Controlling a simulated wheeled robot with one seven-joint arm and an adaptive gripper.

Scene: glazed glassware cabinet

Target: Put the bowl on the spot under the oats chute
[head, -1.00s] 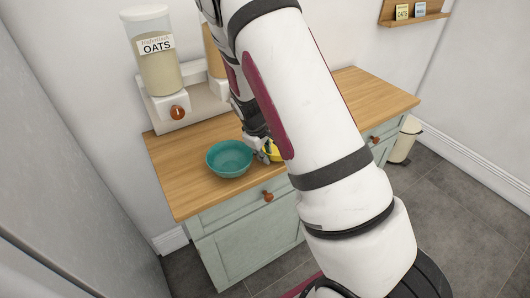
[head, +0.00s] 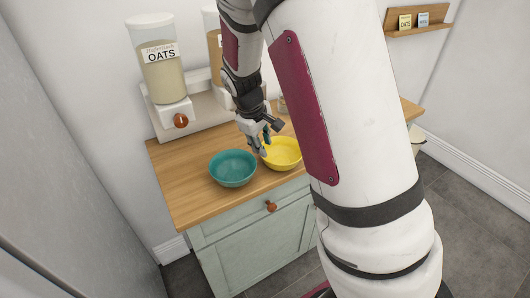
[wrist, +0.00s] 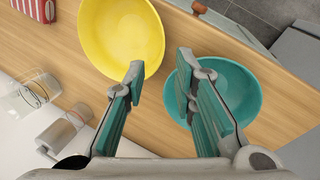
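The oats dispenser (head: 163,75) stands at the back left of the counter, with an orange-brown knob (head: 181,121) on its chute block. I cannot make out a marked spot below it. A teal bowl (head: 232,169) sits upright on the counter in front and to the right of it. A yellow bowl (head: 284,153) stands close to its right, partly behind my arm. My gripper (head: 265,148) is between the two bowls. In the wrist view its fingers (wrist: 160,78) are apart and empty, one overlapping the yellow bowl's rim (wrist: 122,38), the other the teal bowl (wrist: 240,88).
A second dispenser (head: 214,55) with brown contents stands right of the oats. Glass jars (wrist: 62,130) and a red striped item (wrist: 38,9) are near the yellow bowl. The wooden counter (head: 180,180) is clear left of the teal bowl. A wall shelf (head: 415,28) holds small boxes.

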